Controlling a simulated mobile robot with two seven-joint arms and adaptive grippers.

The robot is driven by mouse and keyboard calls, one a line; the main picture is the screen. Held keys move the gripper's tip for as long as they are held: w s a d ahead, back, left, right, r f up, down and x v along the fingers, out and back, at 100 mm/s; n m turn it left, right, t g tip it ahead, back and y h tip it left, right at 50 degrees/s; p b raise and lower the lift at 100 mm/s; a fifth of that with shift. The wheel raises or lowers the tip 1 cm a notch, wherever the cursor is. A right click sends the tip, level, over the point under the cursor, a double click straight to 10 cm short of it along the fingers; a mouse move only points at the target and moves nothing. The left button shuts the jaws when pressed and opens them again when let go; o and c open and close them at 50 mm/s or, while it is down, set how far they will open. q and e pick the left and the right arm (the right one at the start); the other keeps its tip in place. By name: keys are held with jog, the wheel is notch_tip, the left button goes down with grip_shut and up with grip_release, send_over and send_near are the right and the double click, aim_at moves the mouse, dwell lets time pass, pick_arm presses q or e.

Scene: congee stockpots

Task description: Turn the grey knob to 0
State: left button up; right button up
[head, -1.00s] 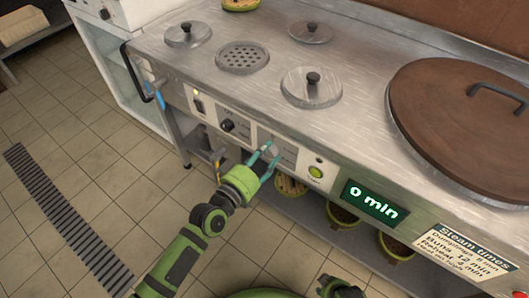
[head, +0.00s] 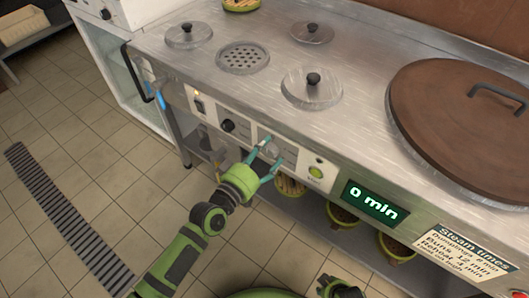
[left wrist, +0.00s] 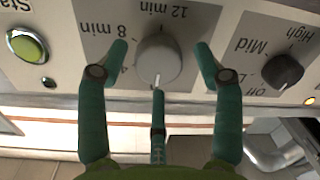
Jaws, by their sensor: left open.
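The grey knob (head: 271,149) is on the stove's front panel, right of a black knob. In the left wrist view, which is upside down, the grey knob (left wrist: 159,60) has a white pointer mark at its picture-bottom side. Labels "8 min" and "12 min" show beside and above it there. In the wrist view a gap shows between each finger and the knob. The display (head: 374,200) reads "0 min".
The black knob (head: 228,125) and a lit green button (head: 316,172) flank the grey knob on the same panel. The stove top (head: 350,70) with its lids lies above. Below is a shelf with several bamboo-coloured baskets. A steam times sign (head: 468,250) is at lower right.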

pick_arm(q)
jog(key=v, duration=1.2)
jog(key=shift+r, duration=0.1)
